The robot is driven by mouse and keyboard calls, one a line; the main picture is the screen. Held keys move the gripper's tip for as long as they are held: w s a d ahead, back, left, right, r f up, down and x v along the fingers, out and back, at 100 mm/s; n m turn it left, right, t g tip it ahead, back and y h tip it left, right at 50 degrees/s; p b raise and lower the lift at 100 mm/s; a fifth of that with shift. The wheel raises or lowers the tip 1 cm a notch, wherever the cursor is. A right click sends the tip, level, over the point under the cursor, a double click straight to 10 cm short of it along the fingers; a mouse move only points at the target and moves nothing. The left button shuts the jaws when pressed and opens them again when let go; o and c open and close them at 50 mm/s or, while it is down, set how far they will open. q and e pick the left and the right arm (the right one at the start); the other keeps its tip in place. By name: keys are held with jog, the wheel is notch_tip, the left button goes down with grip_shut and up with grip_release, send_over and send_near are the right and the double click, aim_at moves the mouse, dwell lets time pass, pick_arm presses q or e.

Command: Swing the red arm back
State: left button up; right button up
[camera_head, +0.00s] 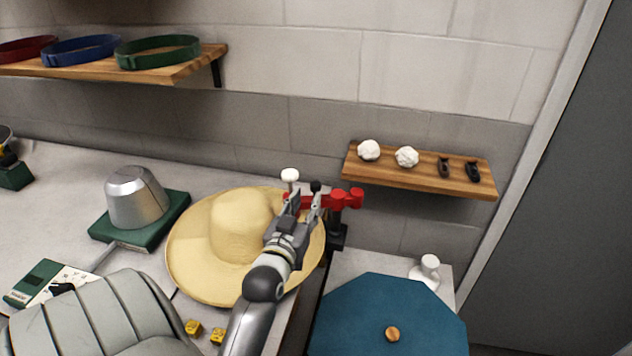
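The red arm (345,198) is on a dark post (337,233) at the right edge of the straw hat (238,227). It reaches left behind my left gripper's fingers. A white knob (290,175) and a black knob (315,186) stand up near its left end. My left gripper (304,201) is at that left end, over the hat's right brim. Its fingers look apart, with part of the red arm behind or between them. I cannot tell whether they touch or grip it. My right gripper is not in view.
A metal hat block (137,198) on a green base stands left of the hat. A wooden shelf (430,176) hangs on the wall to the right of the red arm.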

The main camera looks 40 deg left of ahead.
aim_at(314, 188)
pick_arm(q)
jog(key=x, duration=0.4)
jog(key=shift+p, duration=0.3)
jog(key=x, duration=0.3)
jog(key=shift+f, duration=0.15)
jog(key=shift+w+a+p, duration=0.1)
jog(key=shift+w+p, duration=0.1)
jog(key=shift+p, duration=0.1)
jog(key=shift+w+a, duration=0.1)
jog(key=shift+w, duration=0.05)
jog(key=shift+c, duration=0.9)
jog(key=c, duration=0.5)
grip_shut()
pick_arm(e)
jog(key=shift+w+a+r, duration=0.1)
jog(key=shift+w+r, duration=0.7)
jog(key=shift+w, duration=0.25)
